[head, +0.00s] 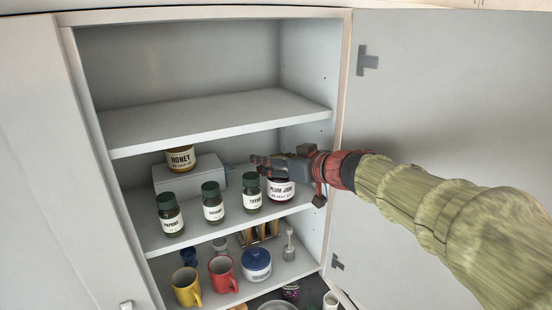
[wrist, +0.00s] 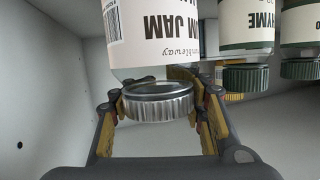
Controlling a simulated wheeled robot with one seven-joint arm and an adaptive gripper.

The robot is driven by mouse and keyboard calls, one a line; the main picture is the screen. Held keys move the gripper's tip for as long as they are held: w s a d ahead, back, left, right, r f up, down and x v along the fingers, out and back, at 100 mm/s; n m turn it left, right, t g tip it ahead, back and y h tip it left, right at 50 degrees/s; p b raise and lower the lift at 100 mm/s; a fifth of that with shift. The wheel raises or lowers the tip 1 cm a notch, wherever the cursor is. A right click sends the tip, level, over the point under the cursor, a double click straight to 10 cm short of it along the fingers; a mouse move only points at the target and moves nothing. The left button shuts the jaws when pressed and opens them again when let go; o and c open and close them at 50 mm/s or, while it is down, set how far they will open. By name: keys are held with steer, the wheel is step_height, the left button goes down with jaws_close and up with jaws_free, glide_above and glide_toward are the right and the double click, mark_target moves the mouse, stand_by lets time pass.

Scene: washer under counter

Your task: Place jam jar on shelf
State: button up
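The plum jam jar (head: 281,190) is upright at the right end of the middle shelf (head: 190,236), right of the thyme jar. I cannot tell whether its base touches the shelf. My gripper (head: 268,163) reaches in from the right at the height of the jar's top. In the wrist view the jam jar (wrist: 158,40) appears upside down, its silver lid between the fingers of my gripper (wrist: 158,104). The fingers lie close against both sides of the lid. The far fingertips are partly hidden behind the jar.
Thyme (head: 251,191), another spice jar (head: 213,205) and paprika (head: 170,216) stand along the shelf front. Mugs stand below. The upper shelf (head: 215,115) is empty. An open door (head: 440,100) is at right.

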steer(key=shift+o, duration=1)
steer(key=shift+r, duration=0.25)
steer(key=b+v, duration=0.1)
steer(key=v, duration=1.1)
steer(key=shift+b, duration=0.3)
